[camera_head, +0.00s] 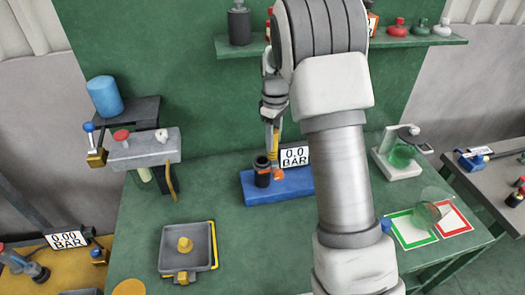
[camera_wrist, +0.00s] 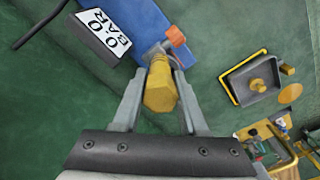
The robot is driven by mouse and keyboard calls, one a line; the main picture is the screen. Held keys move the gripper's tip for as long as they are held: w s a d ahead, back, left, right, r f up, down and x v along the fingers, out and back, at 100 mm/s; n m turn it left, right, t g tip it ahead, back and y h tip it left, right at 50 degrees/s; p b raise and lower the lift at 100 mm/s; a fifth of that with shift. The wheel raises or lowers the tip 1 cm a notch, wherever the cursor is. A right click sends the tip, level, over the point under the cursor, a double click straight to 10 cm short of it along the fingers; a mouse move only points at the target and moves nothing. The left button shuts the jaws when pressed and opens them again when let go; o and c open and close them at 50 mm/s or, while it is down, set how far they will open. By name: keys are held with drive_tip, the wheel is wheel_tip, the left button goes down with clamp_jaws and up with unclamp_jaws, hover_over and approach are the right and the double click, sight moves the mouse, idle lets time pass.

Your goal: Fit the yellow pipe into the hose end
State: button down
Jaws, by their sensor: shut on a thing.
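My gripper (camera_wrist: 160,74) is shut on the yellow pipe (camera_wrist: 160,92), which lies between both fingers in the wrist view. In the head view my gripper (camera_head: 273,118) points down above the blue base (camera_head: 290,188), and a thin strip of the yellow pipe (camera_head: 275,146) shows below it. A black upright cylinder (camera_head: 262,178), perhaps the hose end, stands on the base beside an orange part (camera_head: 278,175). In the wrist view the orange part (camera_wrist: 175,37) and a grey fitting show just past the pipe's far end. I cannot tell whether pipe and fitting touch.
A gauge reading 0.0 BAR (camera_head: 295,156) stands on the blue base, close to my gripper. A grey tray (camera_head: 203,247) with a yellow piece is at front left. A valve stand (camera_head: 140,150) is left. Green bench is clear between. My arm hides part of the right.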

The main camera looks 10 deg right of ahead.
drive_tip(key=shift+w+a+f+p, duration=0.2)
drive_tip(key=shift+a+f, duration=0.3)
drive_tip(key=shift+f, duration=0.5)
drive_tip(key=shift+w+a+f+p, duration=0.15)
drive_tip(key=shift+a+f, duration=0.3)
drive_tip(key=shift+f, duration=0.6)
drive_tip(key=shift+w+a+f+p, duration=0.2)
drive_tip(key=shift+a+f, duration=0.3)
drive_tip(key=shift+f, duration=0.5)
drive_tip(key=shift+c, duration=2.2)
unclamp_jaws()
